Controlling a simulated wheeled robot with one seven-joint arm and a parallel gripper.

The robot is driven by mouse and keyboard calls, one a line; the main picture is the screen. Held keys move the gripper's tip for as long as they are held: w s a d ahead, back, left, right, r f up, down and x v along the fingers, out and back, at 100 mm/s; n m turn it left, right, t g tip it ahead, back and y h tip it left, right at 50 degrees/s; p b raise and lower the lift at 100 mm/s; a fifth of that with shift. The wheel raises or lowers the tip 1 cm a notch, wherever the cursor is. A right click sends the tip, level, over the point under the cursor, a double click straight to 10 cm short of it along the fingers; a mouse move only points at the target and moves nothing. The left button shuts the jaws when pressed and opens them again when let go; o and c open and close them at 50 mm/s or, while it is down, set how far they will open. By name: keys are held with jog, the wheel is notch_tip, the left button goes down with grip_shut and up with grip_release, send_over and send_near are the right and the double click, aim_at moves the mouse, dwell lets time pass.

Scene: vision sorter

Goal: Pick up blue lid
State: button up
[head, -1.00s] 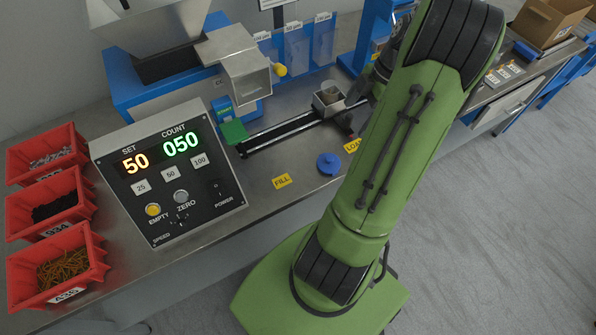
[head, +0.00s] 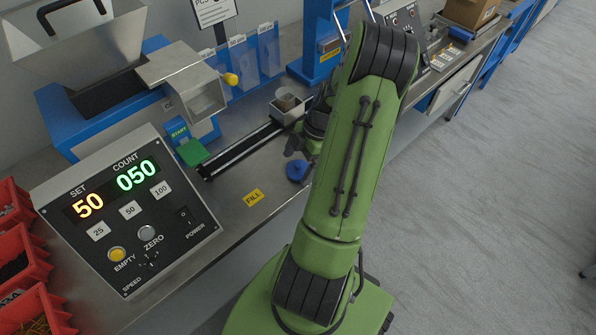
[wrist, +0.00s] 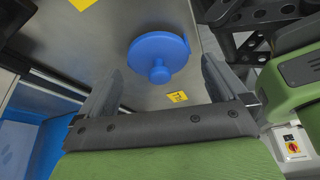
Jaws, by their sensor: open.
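The blue lid (head: 297,170) lies on the metal bench top, partly hidden by my arm in the head view. In the wrist view the round blue lid (wrist: 158,56) shows with its small knob toward the camera. My gripper (wrist: 158,85) is open, with one finger on either side of the view and the lid beyond and between them. The fingers are apart from the lid. In the head view my gripper (head: 294,148) shows as dark parts just above the lid, mostly hidden by my arm.
A cup (head: 286,103) sits in a holder on the slide rail (head: 240,150) behind the lid. The counter box (head: 130,220) reads 50 and 050. A yellow FILL label (head: 253,197) lies on bare bench. Red bins (head: 20,255) stand at the left.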

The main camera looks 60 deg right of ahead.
jog(key=shift+a+f, duration=0.15)
jog(key=shift+f, duration=0.3)
jog(key=c, duration=0.9)
jog(key=shift+r, duration=0.1)
